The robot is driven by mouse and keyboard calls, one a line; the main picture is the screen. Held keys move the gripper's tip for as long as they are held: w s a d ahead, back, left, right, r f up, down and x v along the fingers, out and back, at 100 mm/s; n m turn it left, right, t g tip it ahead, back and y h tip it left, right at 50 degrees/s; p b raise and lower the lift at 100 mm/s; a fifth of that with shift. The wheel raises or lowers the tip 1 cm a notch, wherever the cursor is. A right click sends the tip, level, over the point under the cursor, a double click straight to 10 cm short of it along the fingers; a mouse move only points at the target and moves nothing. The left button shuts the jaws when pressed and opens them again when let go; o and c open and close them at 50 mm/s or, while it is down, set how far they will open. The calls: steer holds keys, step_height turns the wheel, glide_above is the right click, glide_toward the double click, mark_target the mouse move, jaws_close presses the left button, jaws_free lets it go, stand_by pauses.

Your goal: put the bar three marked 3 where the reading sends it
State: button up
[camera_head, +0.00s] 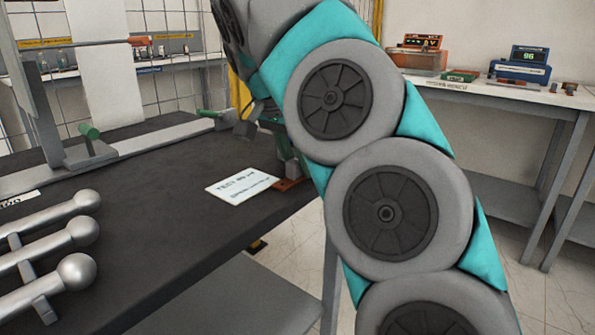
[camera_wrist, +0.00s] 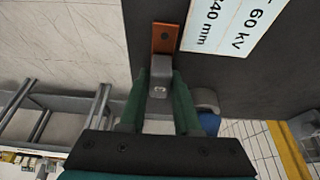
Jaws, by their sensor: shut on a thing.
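My gripper (camera_wrist: 158,95) points down at the near edge of the dark bench, its green fingers shut on a grey block (camera_wrist: 159,76). A reddish-brown bar (camera_wrist: 165,38) with a dark hole lies at the block's far end, over the bench by a white card. I cannot tell whether block and bar are one piece. In the head view the brown bar (camera_head: 287,184) shows below my gripper (camera_head: 288,165), mostly behind my arm. I see no mark 3. A blue meter (camera_head: 520,72) on the far bench has a green display that seems to read 96.
The white card (camera_head: 241,186) mentions 60 kV and 40 mm. Several silver ball-ended rods (camera_head: 75,233) fill the bench's left front. A grey rail with green handles (camera_head: 89,131) runs behind. An orange device (camera_head: 418,57) and small brown pieces (camera_head: 570,88) stand on the far bench.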

jaws_close()
steer(key=shift+r, duration=0.1)
stand_by(0.3)
